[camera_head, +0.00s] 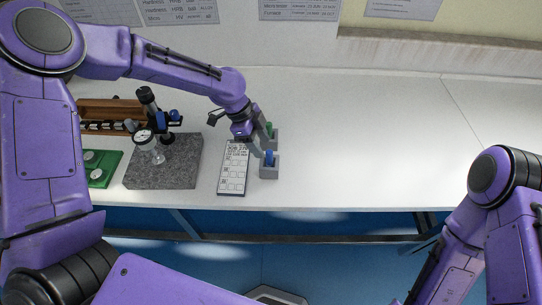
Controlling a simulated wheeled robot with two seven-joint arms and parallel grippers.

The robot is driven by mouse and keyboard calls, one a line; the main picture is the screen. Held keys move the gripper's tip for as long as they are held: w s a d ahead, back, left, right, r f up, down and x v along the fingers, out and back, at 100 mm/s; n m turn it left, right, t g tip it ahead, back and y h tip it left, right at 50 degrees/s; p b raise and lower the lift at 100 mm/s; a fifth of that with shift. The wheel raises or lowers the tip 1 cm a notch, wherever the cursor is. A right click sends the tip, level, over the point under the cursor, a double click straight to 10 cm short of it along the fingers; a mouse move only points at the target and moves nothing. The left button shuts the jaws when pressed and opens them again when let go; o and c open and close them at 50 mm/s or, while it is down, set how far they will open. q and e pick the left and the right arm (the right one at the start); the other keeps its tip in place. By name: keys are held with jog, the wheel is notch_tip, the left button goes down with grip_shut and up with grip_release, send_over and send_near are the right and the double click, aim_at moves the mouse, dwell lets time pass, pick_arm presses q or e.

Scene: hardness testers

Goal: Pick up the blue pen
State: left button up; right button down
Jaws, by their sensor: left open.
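The blue pen (269,157) stands upright in a small grey holder (269,172) near the table's front edge. Only its upper part shows. My left gripper (262,146) reaches down from the upper left, just above and behind the blue pen. Its grey fingers are open and lie very close to the pen's top. I cannot tell whether they touch it. My right arm shows at the lower right, but its gripper is out of view.
A green pen (269,128) stands in a second grey holder (274,139) behind. A white form sheet (233,175) lies left of the holders. A dial gauge stand on a granite block (178,170) and a green board (108,162) stand farther left. The white table (370,140) is clear on the right.

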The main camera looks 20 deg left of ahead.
aim_at(267, 151)
pick_arm(q)
jog(key=p+x, duration=0.1)
jog(key=x, duration=0.1)
jog(key=p+x, duration=0.1)
jog(key=x, duration=0.2)
jog(key=shift+d, duration=0.35)
jog(key=shift+d+f, duration=0.15)
jog(key=shift+f, duration=0.1)
grip_shut()
jog(key=shift+r, duration=0.1)
